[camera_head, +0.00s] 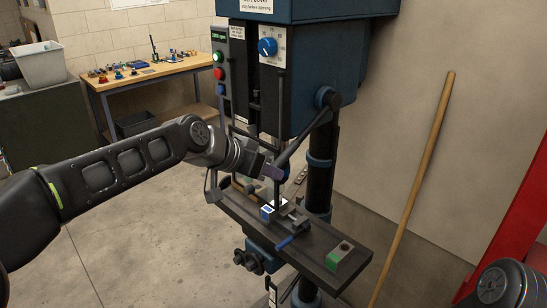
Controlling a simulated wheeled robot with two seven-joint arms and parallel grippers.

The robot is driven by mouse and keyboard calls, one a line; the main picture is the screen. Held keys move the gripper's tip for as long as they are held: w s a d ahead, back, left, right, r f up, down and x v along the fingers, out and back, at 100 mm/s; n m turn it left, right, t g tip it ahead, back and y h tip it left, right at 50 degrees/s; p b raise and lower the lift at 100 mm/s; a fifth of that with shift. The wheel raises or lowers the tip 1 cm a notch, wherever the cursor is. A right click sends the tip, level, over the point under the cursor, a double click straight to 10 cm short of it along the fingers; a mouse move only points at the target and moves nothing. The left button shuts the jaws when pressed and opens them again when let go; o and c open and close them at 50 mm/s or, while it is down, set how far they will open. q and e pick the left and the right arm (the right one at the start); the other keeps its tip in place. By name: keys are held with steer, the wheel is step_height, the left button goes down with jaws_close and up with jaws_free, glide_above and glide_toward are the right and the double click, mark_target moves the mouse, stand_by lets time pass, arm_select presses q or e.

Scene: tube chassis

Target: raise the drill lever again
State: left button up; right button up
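The blue drill press stands in the centre. Its drill lever (306,130) runs from the hub on the machine's right side down and left, so it is lowered. My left gripper (275,171) is at the lever's lower end, just above the work table; its fingers are small and dark there, and I cannot tell whether they are closed around the lever. The lever's tip is hidden by the gripper. My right gripper is out of view; only part of my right arm shows at bottom right.
The drill table (316,250) holds a vise (290,222) with a blue-and-white block (268,212) near it and a green-marked block (338,256) at its right end. A wooden pole (418,180) leans on the wall. A workbench (150,73) with small parts stands behind left.

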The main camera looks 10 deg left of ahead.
arm_select(q)
steer(key=s+d+f+n+g+h, duration=0.1)
steer(key=f, duration=0.2)
steer(key=s+d+f+n+g+h+b, duration=0.1)
steer(key=f, duration=0.2)
steer(key=s+d+f+n+h+b, duration=0.1)
steer(key=d+f+n, duration=0.1)
steer(key=f, duration=0.1)
steer(key=shift+s+d+g, duration=0.1)
steer(key=shift+s+g, duration=0.15)
steer(key=shift+g, duration=0.15)
jaws_close()
steer(key=s+d+f+n+g+h+b, duration=0.1)
steer(key=s+d+f+n+h+b, duration=0.15)
steer(key=n+h, duration=0.35)
steer(key=w+a+r+n+t+b, duration=0.1)
steer(key=a+n+t, duration=0.4)
steer(key=n, duration=0.5)
steer(key=w+a+r+n+t+b, duration=0.1)
steer(key=w+a+n+t+b, duration=0.2)
steer(key=n+t, duration=0.6)
steer(key=w+a+n, duration=0.2)
steer(key=a, duration=0.1)
steer(key=shift+a+h+b, duration=0.15)
steer(key=shift+h+b, duration=0.15)
steer(key=shift+b, duration=0.1)
steer(key=shift+r, duration=0.15)
